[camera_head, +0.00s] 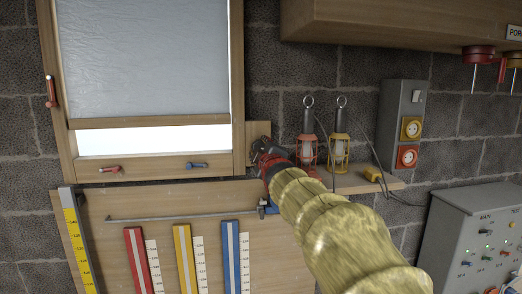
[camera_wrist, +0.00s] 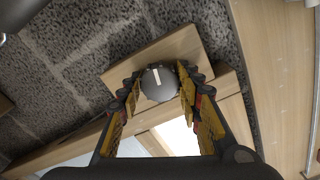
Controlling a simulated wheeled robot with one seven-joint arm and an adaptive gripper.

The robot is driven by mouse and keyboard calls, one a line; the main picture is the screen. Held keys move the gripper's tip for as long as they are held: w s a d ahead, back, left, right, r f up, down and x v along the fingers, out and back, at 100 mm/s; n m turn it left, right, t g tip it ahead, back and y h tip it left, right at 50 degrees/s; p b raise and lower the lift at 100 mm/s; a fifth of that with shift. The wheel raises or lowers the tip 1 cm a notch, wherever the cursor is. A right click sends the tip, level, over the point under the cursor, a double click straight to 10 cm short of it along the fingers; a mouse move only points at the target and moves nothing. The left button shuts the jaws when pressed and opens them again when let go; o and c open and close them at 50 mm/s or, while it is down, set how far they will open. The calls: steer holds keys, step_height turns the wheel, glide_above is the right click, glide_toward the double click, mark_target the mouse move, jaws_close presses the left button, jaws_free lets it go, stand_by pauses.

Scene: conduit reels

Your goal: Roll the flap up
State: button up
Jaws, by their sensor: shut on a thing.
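The flap (camera_head: 145,62) is a grey sheet in a wooden frame (camera_head: 238,80), with a wooden bar (camera_head: 150,122) along its lower edge. It covers most of the opening, and a bright white strip (camera_head: 150,141) shows below the bar. A round grey knob (camera_wrist: 159,88) with a white mark sits on a wooden block (camera_wrist: 185,45) beside the frame. My gripper (camera_wrist: 160,88) is shut on the knob, with one finger on each side. In the head view my gripper (camera_head: 262,152) is at the frame's lower right and hides the knob.
Red and yellow lamps (camera_head: 308,140) stand on a small shelf (camera_head: 370,184) just right of my gripper. A wooden cabinet (camera_head: 400,25) hangs at the upper right. A board (camera_head: 110,205) with a metal rod and coloured rulers is below the frame.

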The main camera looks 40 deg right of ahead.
steer(key=n+p, duration=0.6)
steer(key=n, duration=2.8)
steer(key=shift+w+a, duration=0.1)
steer(key=shift+a, duration=0.05)
stand_by(0.5)
steer(key=o, duration=1.2)
steer(key=shift+r, duration=0.1)
steer(key=shift+c, duration=0.2)
